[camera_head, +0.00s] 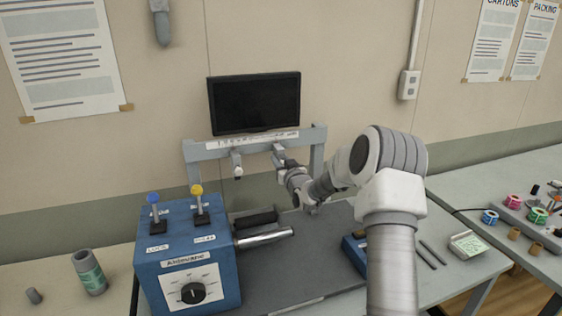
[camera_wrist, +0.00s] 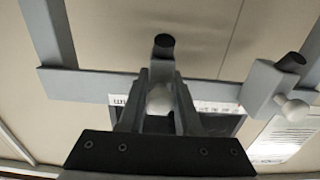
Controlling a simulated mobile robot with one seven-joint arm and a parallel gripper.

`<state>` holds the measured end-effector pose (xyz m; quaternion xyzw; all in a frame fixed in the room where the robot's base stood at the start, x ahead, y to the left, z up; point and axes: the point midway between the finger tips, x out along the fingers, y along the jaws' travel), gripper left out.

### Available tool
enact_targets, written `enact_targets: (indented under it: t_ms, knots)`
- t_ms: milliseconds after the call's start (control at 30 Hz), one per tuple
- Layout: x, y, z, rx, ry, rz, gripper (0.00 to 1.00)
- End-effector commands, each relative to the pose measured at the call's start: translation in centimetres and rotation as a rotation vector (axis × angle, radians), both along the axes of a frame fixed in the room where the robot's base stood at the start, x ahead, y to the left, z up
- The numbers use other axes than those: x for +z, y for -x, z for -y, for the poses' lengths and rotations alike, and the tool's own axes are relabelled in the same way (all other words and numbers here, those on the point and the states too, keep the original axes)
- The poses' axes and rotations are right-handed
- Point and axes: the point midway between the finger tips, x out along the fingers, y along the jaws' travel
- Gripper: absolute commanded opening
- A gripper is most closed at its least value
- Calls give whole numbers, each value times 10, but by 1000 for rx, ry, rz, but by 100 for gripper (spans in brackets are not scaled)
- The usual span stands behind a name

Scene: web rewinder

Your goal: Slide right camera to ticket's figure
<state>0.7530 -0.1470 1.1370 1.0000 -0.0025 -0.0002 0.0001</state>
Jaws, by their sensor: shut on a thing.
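The right camera hangs on the grey crossbar (camera_head: 222,150). My gripper (camera_head: 283,168) reaches up to it and hides most of it. In the wrist view, my gripper's fingers (camera_wrist: 160,92) are shut around the right camera's pale round knob (camera_wrist: 158,99), and its black end (camera_wrist: 164,45) shows beyond them. The left camera (camera_head: 238,168) hangs apart to the left; it also shows in the wrist view (camera_wrist: 264,88), at right. A white printed scale strip (camera_head: 250,140) runs along the bar; its figures are too small to read. No ticket can be surely made out.
A black monitor (camera_head: 255,104) stands above the bar. A blue control box (camera_head: 190,262) with two levers and a dial is at front left, beside a metal roller (camera_head: 265,238). Spools sit farther right.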

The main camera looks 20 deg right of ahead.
Motion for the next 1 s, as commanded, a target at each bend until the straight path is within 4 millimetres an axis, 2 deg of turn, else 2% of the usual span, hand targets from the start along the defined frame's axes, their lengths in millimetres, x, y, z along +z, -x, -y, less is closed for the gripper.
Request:
enact_targets:
  t_ms: [233, 533, 567, 667, 700, 1000]
  knots:
    - [-3, 0, -20, 3, 1, 1, 0]
    - [0, 0, -21, 2, 0, -1, 0]
    - [0, 0, -21, 2, 0, -1, 36]
    - [0, 0, -21, 2, 0, 0, 54]
    - [0, 0, -21, 2, -1, 0, 58]
    - [0, 1, -21, 1, -1, 0, 58]
